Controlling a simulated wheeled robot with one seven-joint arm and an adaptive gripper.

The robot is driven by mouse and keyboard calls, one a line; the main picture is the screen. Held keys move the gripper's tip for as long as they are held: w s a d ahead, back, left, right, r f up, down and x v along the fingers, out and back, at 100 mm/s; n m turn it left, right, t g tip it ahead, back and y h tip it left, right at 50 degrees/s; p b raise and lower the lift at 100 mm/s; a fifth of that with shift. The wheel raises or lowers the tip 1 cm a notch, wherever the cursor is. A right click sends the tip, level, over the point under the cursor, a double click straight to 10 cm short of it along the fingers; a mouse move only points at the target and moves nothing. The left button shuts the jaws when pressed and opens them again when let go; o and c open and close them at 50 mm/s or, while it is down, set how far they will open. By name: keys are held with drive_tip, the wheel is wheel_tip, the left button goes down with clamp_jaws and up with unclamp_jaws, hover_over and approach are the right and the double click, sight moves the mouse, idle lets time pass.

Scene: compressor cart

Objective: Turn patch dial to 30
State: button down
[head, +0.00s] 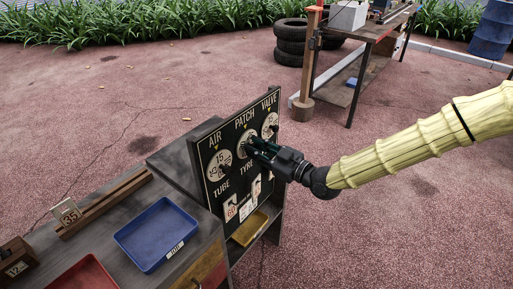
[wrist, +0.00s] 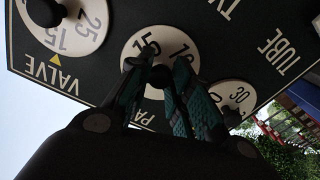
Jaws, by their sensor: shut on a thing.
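The patch dial (head: 242,139) is the middle white disc on a black upright board (head: 217,190), under the word PATCH. My gripper (head: 252,146) reaches it from the right, its fingers shut on the dial's dark knob. In the wrist view the board appears upside down; the patch dial (wrist: 135,48) shows a 15 and part of another number on its far side. My fingers (wrist: 155,85) are on both sides of the knob (wrist: 155,75). They hide the dial's near part and most of the PATCH label, so the number at its yellow marker cannot be read.
The air dial (head: 218,165) is left of the patch dial, the valve dial (head: 271,124) right. A bench with a blue tray (head: 156,234) and a red tray (head: 86,278) stands at front left. A workbench (head: 365,80) and tyres (head: 290,45) stand behind. Open ground lies between.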

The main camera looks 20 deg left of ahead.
drive_tip(key=m+p, duration=0.1)
drive_tip(key=m, duration=0.5)
drive_tip(key=shift+w+r, duration=0.1)
drive_tip(key=shift+r, duration=0.05)
drive_tip(key=m+p, duration=0.1)
drive_tip(key=m, duration=0.5)
drive_tip(key=shift+w, duration=0.1)
idle(0.5)
drive_tip(key=c, duration=1.3)
unclamp_jaws()
drive_tip(key=shift+d, duration=0.1)
drive_tip(key=shift+o, duration=0.2)
